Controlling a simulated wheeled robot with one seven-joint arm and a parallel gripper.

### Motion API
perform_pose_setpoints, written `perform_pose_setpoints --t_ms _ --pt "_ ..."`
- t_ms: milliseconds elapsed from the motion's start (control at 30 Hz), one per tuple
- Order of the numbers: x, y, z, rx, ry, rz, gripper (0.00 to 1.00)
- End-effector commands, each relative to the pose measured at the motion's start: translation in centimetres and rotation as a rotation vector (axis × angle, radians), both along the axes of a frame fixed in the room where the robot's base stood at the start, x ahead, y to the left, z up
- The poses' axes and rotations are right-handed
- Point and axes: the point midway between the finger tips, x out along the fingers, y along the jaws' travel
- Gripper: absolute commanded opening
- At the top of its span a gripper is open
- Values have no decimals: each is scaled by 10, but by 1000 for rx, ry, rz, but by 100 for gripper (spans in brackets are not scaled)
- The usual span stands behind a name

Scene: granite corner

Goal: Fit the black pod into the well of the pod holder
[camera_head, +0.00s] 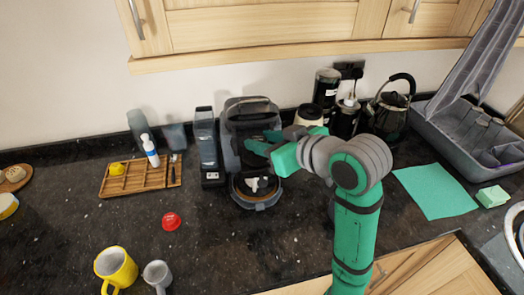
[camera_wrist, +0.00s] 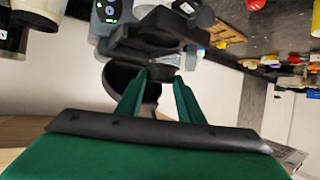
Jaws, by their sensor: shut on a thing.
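The coffee machine (camera_head: 240,125) stands against the wall, and my gripper (camera_head: 262,145) reaches into its front from the right. In the wrist view my gripper's two green fingers (camera_wrist: 162,78) point at the dark middle part of the machine (camera_wrist: 150,45). The fingers are shut on a small dark thing, taken to be the black pod; its outline blends into the black parts behind. I cannot make out the well of the pod holder or whether the pod touches it. The round drip tray (camera_head: 258,201) sits below the gripper.
A red pod (camera_head: 171,221) lies on the dark counter to the left. A wooden tray (camera_head: 115,186) is farther left. Canisters and a kettle (camera_head: 388,106) stand behind my arm. A green cloth (camera_head: 435,191) lies right.

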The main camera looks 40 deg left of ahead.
Motion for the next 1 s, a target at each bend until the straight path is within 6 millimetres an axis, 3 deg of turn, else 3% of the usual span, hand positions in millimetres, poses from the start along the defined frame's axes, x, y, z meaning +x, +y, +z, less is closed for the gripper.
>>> perform_pose_setpoints --t_ms 267,500,767,800,833,1000 --pt "7 10 -15 1 3 0 13" --pt "9 12 -44 1 3 -2 13" --pt "9 12 -50 -4 3 0 6" --pt "9 12 -50 -4 3 0 43" --pt "9 12 -50 -4 3 0 51" --pt "9 12 -50 -3 3 -1 53"
